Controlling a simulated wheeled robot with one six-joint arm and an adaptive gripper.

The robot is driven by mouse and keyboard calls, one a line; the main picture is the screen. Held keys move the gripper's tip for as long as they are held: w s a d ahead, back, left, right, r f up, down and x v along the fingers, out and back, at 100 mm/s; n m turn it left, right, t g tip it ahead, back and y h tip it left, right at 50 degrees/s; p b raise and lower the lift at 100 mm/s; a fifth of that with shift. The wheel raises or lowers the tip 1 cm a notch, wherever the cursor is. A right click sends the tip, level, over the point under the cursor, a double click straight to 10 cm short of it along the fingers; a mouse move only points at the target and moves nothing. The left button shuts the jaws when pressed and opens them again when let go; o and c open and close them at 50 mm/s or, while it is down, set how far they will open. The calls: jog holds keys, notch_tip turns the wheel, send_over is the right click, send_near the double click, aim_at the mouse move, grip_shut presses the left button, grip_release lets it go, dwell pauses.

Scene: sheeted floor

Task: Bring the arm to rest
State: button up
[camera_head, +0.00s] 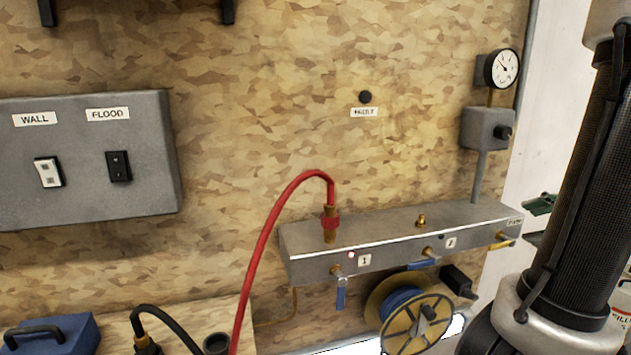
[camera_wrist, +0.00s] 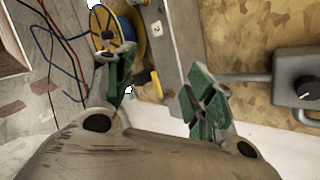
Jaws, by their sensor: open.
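My gripper (camera_wrist: 160,88) shows in the wrist view with its two green-padded fingers spread apart and nothing between them. In the head view a green finger pad (camera_head: 541,204) shows at the right, just past the right end of the grey manifold (camera_head: 300,263). The rest of the gripper is hidden or out of frame there. My arm stands tall along the right edge of the head view. In the wrist view part of the manifold (camera_wrist: 165,50) lies beyond the gap between the fingers.
A red hose (camera_head: 262,245) arches from the manifold. A cable reel (camera_head: 414,318) hangs below it. A gauge (camera_head: 502,69) and grey knob box (camera_head: 486,128) are mounted near the board's right edge. A switch panel (camera_head: 85,190) is at left. A blue case (camera_head: 55,335) sits bottom left.

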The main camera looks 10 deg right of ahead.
jog(key=s+a+f+n+g+h, duration=0.2)
jog(key=s+a+n+g, duration=0.45)
jog(key=a+n, duration=0.35)
jog(key=w+a+r+n, duration=0.2)
jog(key=a+n, duration=0.2)
jog(key=n, duration=0.2)
jog(key=w+a+r+n+t+h, duration=0.1)
jog(key=a+r+n, duration=0.2)
jog(key=a+n, duration=0.2)
jog(key=shift+w+r+n+h, duration=0.3)
jog(key=shift+w+r+n, duration=0.1)
jog(key=shift+n, duration=0.3)
dwell(1.0)
